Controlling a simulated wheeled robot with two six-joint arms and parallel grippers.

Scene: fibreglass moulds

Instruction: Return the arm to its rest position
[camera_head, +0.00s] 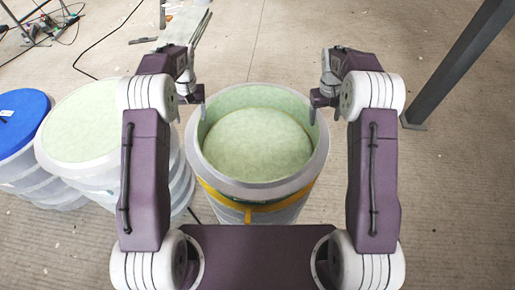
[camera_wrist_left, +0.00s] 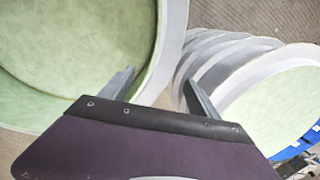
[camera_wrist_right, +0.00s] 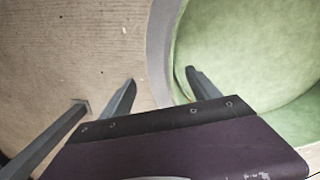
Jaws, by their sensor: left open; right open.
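My left gripper (camera_head: 201,106) is open and empty at the left edge of the round mould in the head view; it also shows in the left wrist view (camera_wrist_left: 158,90). My right gripper (camera_head: 319,108) is open and empty at the right edge of the mould; it shows in the right wrist view (camera_wrist_right: 160,92). In each wrist view the pale rim passes between the two fingers. I cannot tell whether the fingers touch it. The mould (camera_head: 256,191) is a round drum with a grey-white rim, a pale green lining and a yellow strap around it.
A stack of drums with a pale green top (camera_head: 85,125) stands left, beside one with a blue lid (camera_head: 20,120). Green sheets (camera_head: 188,25) lie at the back. A dark metal post (camera_head: 460,65) stands at the right. Cables lie at the back left.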

